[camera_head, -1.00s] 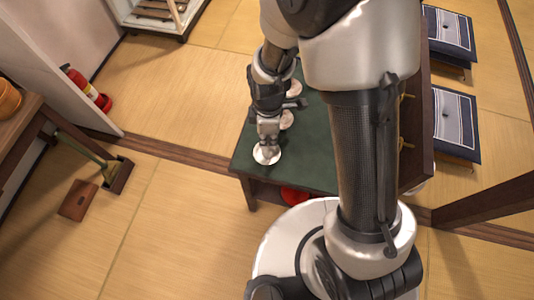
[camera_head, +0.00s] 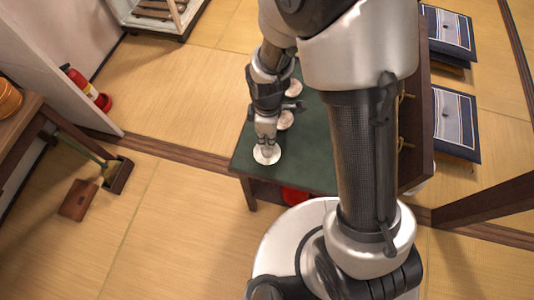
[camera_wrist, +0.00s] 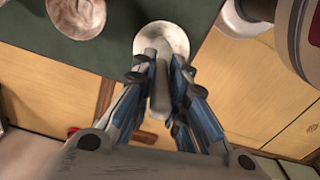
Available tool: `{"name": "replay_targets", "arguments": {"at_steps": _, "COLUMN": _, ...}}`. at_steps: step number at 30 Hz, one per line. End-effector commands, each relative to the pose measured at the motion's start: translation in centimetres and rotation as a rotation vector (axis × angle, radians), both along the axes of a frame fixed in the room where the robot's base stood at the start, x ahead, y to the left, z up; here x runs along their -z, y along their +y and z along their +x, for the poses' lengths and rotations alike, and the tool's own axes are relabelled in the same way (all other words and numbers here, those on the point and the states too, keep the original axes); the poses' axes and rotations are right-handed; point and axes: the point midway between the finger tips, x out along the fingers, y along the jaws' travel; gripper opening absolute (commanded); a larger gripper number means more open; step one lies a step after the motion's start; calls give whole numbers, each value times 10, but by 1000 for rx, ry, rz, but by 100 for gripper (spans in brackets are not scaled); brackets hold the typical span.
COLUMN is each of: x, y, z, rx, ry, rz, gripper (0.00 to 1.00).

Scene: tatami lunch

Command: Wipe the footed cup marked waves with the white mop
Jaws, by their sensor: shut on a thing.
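My gripper (camera_head: 265,140) points down over a white round cup (camera_head: 267,156) near the front left corner of the dark green tabletop. In the wrist view the blue-sided fingers (camera_wrist: 161,72) are closed on a slim whitish-grey piece, which looks like the white mop (camera_wrist: 159,88). Its far end overlaps the pale, mottled cup (camera_wrist: 168,36); I cannot tell whether they touch. No wave mark can be read, and the cup's foot is hidden.
Two more pale round pieces, one near (camera_head: 286,121) and one farther (camera_head: 294,88), stand behind on the green table (camera_head: 310,172). A red object (camera_head: 293,195) sits below the tabletop.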

Motion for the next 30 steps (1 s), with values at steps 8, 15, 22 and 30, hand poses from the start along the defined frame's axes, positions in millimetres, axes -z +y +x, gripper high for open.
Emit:
{"name": "replay_targets", "arguments": {"at_steps": 8, "x": 0, "y": 3, "z": 0, "rx": 420, "ry": 0, "rz": 0, "gripper": 0}}
{"name": "replay_targets", "arguments": {"at_steps": 15, "x": 1, "y": 6, "z": -1, "rx": 721, "ry": 0, "rz": 0, "gripper": 0}}
{"name": "replay_targets", "arguments": {"at_steps": 22, "x": 1, "y": 6, "z": -1, "rx": 767, "ry": 0, "rz": 0, "gripper": 0}}
{"name": "replay_targets", "arguments": {"at_steps": 30, "x": 1, "y": 6, "z": -1, "rx": 723, "ry": 0, "rz": 0, "gripper": 0}}
